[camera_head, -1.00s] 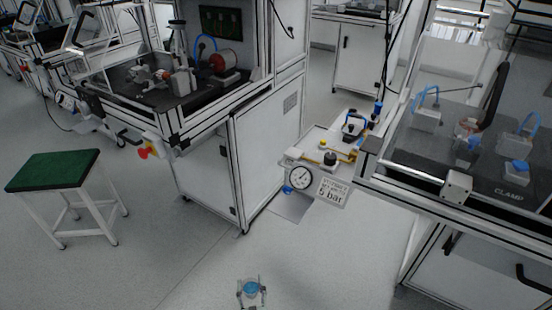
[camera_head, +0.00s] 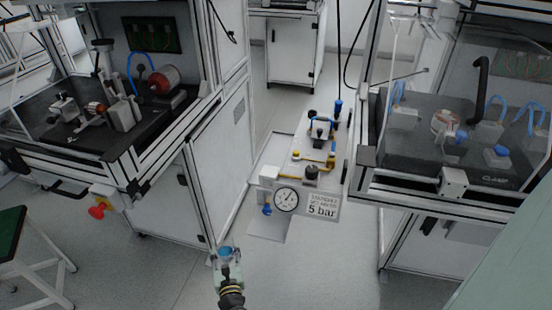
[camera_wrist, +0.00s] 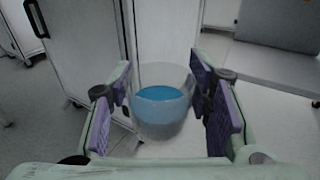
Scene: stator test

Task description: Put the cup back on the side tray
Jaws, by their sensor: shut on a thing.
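A clear cup (camera_wrist: 160,117) with blue liquid stands upright between the purple pads of my gripper (camera_wrist: 168,110) in the wrist view. My gripper is shut on it. In the head view the cup (camera_head: 225,252) shows small, with a blue top, at the end of my gripper (camera_head: 226,262) at the bottom centre-left, over the floor in front of the left cabinet. A narrow white shelf (camera_head: 280,160) with yellow and black fittings lies between the two benches. I cannot tell for sure whether it is the side tray.
A pressure gauge (camera_head: 286,199) and a "5 bar" sign (camera_head: 322,207) front the shelf. A left bench (camera_head: 135,155) with a red emergency knob (camera_head: 98,211) and a right bench (camera_head: 425,193) marked CLAMP flank it. A green stool (camera_head: 12,235) stands at far left.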

